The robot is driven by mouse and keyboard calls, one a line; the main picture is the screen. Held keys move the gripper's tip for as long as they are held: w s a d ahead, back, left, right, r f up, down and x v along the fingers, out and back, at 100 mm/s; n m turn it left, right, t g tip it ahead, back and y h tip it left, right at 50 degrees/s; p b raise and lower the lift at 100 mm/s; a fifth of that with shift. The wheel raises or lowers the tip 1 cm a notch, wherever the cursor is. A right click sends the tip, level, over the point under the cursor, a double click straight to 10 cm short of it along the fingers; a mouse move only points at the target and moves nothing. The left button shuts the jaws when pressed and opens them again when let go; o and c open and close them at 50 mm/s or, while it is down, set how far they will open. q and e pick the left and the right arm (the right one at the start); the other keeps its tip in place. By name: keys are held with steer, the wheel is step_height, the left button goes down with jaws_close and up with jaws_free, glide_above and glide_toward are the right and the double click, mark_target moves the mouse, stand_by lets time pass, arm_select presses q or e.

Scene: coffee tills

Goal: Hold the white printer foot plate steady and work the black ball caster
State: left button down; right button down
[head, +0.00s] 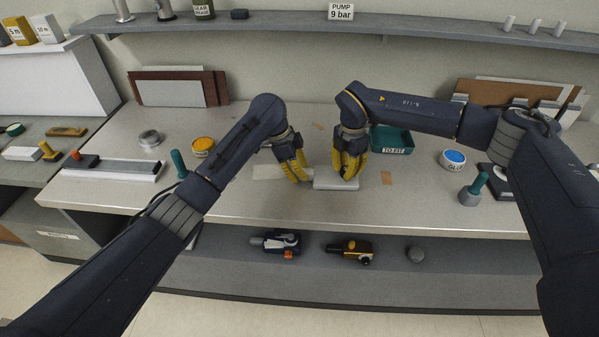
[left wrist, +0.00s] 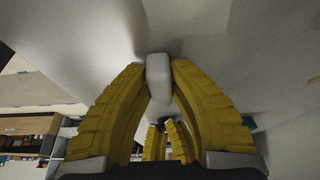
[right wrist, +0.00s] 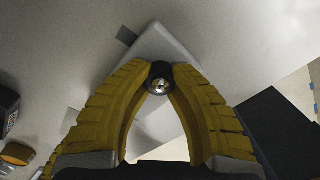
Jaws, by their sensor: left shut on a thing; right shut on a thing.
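The white printer foot plate (head: 335,184) lies on the bench near its front edge, between and below my grippers. My left gripper (head: 303,179) is shut on the plate's left end; its wrist view shows the pale end of the plate (left wrist: 158,72) between the yellow fingertips. My right gripper (head: 347,176) points down over the plate, shut on the black ball caster (right wrist: 159,78). The caster's shiny ball faces the right wrist camera, and a plate corner (right wrist: 154,42) shows behind it. The caster is hidden in the head view. I cannot tell whether it is seated in the plate.
A teal tray marked TO FIT (head: 392,140) stands behind my right gripper. A blue tin (head: 453,159) and a teal-handled tool (head: 474,189) stand to the right. An orange-topped tin (head: 203,147) stands to the left. The bench's front edge is close to the plate.

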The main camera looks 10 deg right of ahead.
arm_select(q)
steer(key=shift+f, duration=0.1)
arm_select(e)
steer(key=c, duration=1.2)
jaws_free()
step_height(320, 180, up, 12)
arm_select(q)
steer(key=c, duration=1.2)
jaws_free()
steer(key=shift+c, duration=0.2)
steer(key=v, duration=1.2)
